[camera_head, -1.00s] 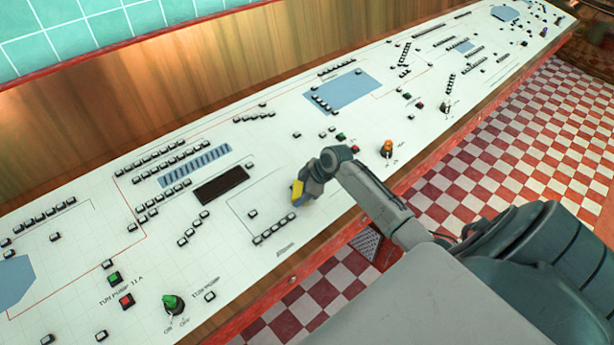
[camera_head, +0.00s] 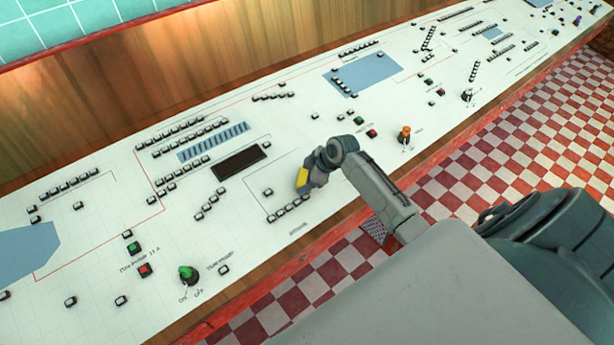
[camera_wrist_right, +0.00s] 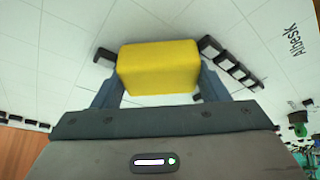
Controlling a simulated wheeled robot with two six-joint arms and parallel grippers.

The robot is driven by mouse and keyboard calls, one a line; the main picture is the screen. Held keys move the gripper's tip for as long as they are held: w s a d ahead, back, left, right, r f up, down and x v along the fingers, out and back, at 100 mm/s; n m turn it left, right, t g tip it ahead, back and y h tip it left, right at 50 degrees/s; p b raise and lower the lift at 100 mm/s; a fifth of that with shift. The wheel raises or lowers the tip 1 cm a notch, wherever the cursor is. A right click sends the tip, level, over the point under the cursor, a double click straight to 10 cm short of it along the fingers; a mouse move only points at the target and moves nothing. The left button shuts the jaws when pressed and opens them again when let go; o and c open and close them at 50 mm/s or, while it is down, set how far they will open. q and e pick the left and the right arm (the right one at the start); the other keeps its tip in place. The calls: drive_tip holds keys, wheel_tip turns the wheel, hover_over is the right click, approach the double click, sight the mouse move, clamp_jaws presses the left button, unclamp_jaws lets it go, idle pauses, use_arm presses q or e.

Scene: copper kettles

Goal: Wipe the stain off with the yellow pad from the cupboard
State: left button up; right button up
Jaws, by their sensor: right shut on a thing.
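The yellow pad (camera_wrist_right: 158,68) is a small block held between the two fingers of my right gripper (camera_wrist_right: 157,92) in the right wrist view. I cannot tell whether the pad touches the panel. No stain can be clearly made out; the panel around the pad looks white. The cupboard is not recognisable in these views. My left gripper is not in view.
Rows of small black buttons (camera_head: 288,208) lie close to the gripper. A dark rectangular display (camera_head: 240,162), an orange knob (camera_head: 406,133) and a green knob (camera_head: 188,272) are also on the panel. A red-and-white checkered floor (camera_head: 510,150) lies beyond its edge.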

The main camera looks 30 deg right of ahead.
drive_tip(key=r+p, duration=0.3)
drive_tip(key=shift+s+r, duration=0.3)
drive_tip(key=shift+s+r+p, duration=0.25)
drive_tip(key=shift+r+p, duration=0.4)
drive_tip(key=shift+r, duration=0.4)
drive_tip(key=shift+r, duration=0.15)
drive_tip(key=shift+s+r, duration=0.2)
drive_tip(key=shift+r, duration=0.5)
drive_tip(key=shift+s+r, duration=0.15)
drive_tip(key=shift+r, duration=0.55)
